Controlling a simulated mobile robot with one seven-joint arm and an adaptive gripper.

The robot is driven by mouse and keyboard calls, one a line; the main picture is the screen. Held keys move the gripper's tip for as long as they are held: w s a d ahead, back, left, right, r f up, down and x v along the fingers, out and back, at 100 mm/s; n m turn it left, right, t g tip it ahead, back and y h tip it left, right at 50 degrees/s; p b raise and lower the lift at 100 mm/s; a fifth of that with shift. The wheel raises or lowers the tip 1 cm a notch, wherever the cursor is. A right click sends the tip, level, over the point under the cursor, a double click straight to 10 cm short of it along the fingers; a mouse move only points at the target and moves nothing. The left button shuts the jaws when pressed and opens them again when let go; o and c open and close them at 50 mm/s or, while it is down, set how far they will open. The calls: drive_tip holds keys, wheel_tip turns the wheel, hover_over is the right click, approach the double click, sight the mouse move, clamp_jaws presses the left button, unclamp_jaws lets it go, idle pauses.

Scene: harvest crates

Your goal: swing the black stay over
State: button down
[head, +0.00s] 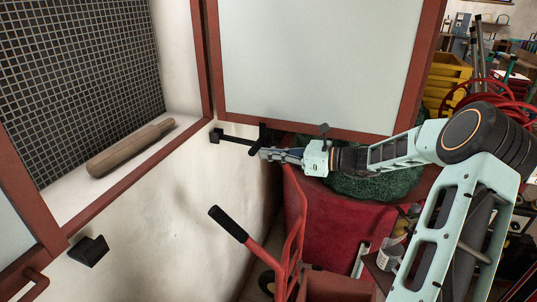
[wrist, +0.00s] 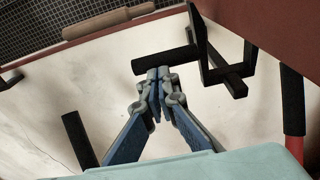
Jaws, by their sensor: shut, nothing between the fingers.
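The black stay (head: 238,140) reaches out from a bracket on the wall below the window frame, at the foot of the swung-out pale panel (head: 310,60). A thick black crosspiece stands near its outer end. In the wrist view this crosspiece (wrist: 165,60) lies just past my fingertips, and the stay (wrist: 202,38) runs away behind it. My gripper (head: 263,154) is shut and empty, with its tips close beside the crosspiece. It also shows in the wrist view (wrist: 158,76). Whether the tips touch the crosspiece I cannot tell.
A wooden rolling-pin-like bar (head: 130,147) lies on the sill by the mesh. A black wall catch (head: 88,251) sits below the sill at left. A red hand truck with a black grip (head: 228,223) stands below my gripper. Yellow crates (head: 445,80) and red hose are at right.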

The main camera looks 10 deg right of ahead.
drive_tip(key=shift+r+p, duration=0.3)
drive_tip(key=shift+r, duration=0.4)
drive_tip(key=shift+f, duration=0.15)
